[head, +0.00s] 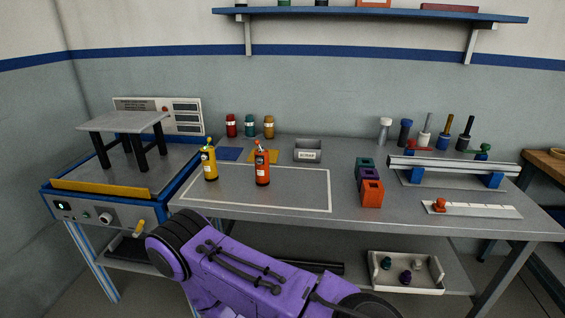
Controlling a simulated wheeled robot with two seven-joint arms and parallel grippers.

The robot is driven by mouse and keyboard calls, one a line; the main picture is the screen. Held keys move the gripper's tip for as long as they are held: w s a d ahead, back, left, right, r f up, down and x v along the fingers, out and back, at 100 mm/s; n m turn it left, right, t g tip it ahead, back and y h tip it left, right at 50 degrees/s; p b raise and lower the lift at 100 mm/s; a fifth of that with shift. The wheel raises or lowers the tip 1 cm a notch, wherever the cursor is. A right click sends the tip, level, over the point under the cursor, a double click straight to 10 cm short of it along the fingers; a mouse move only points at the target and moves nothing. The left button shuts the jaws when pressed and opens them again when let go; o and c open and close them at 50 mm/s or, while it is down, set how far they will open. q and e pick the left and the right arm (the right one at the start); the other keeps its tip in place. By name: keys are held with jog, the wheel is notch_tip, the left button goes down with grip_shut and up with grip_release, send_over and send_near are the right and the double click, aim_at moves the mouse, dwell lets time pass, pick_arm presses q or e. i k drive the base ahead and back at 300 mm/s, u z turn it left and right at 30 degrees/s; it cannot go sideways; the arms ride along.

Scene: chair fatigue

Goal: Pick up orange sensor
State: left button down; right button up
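An orange block (371,194) with a small dark opening on top stands on the grey workbench (330,222), right of the middle. It is the nearest in a short row, with a purple block (368,174) and a teal block (365,163) behind it. No label shows that it is the sensor. An orange-red bottle (262,170) and a small orange-red piece (439,204) on a white ruler-like strip are also on the bench. One of my purple arms crosses the bottom of the view, in front of the bench. Neither gripper shows.
A yellow bottle (209,163) stands left of the orange-red one. A rail fixture (450,168) is at right, a test machine (118,200) at left. Bare bench surrounds the orange block's front.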

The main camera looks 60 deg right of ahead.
aim_at(262, 179)
jog(key=z, duration=0.7)
jog(key=i, duration=0.7)
jog(key=z, duration=0.6)
